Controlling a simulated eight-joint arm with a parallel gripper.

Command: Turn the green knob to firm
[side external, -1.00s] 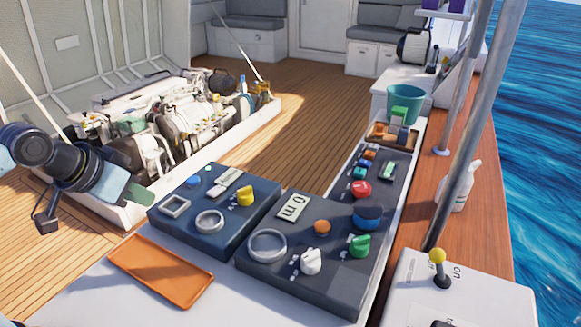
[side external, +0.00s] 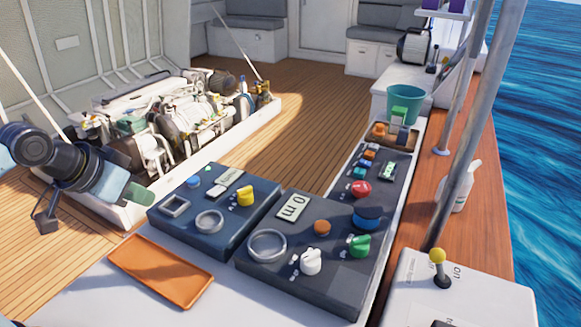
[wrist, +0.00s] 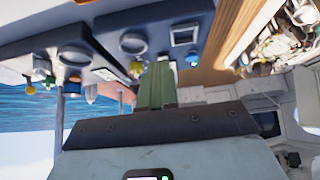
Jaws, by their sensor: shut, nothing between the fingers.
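The green knob (side external: 360,245) sits on the right dark control panel (side external: 345,275), at its right side, below a blue round knob (side external: 367,217). Small white marks lie to its left, too small to read. My gripper (side external: 140,193) is at the left of the side view, well away from the green knob and left of the panels. Its green fingers also show in the wrist view (wrist: 157,86), together and empty.
A white knob (side external: 311,261), an orange button (side external: 322,227) and a large ring (side external: 267,246) share the panel. The left panel carries a yellow knob (side external: 245,196). An orange tray (side external: 160,271) lies in front. A metal pole (side external: 462,140) rises at the right.

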